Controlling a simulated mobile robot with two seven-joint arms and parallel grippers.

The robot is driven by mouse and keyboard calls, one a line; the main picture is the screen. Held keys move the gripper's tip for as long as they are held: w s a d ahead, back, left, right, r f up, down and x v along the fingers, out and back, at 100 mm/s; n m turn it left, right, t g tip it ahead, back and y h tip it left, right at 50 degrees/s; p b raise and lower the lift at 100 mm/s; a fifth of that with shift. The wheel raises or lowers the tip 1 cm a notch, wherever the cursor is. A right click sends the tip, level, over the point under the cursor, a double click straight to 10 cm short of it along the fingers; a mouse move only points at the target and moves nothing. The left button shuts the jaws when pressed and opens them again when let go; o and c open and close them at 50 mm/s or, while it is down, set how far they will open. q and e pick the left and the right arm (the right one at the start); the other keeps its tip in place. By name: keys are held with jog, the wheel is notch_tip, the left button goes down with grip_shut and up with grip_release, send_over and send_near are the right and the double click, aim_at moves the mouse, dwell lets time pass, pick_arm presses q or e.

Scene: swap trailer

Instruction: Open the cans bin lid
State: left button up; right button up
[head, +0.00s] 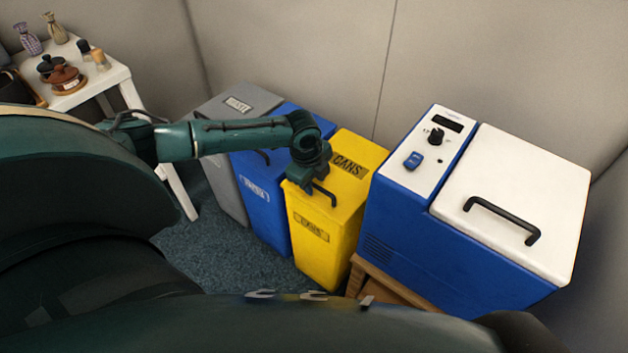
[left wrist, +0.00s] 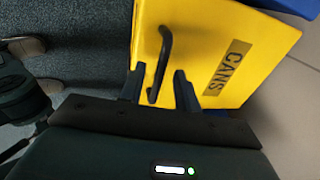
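The yellow cans bin (head: 321,246) stands in the middle of the head view, its lid (head: 357,184) closed and labelled CANS. A black handle (head: 325,194) sits on the front part of the lid. My left gripper (head: 308,185) is over the lid beside the handle. In the left wrist view the lid (left wrist: 200,50) fills the upper middle, and the handle (left wrist: 162,60) runs down between the two open fingers of the left gripper (left wrist: 157,88). Whether the fingers touch the handle is unclear. My right gripper is not in view.
A blue bin (head: 262,205) and a grey bin (head: 228,180) stand left of the cans bin. A blue and white cooler box (head: 430,245) on a wooden stand is close on its right. A white table (head: 110,78) with vases and pots is at far left. A wall is behind.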

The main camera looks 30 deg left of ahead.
pick_arm(q)
jog(key=shift+c, duration=0.5)
grip_shut()
jog(key=shift+r, duration=0.1)
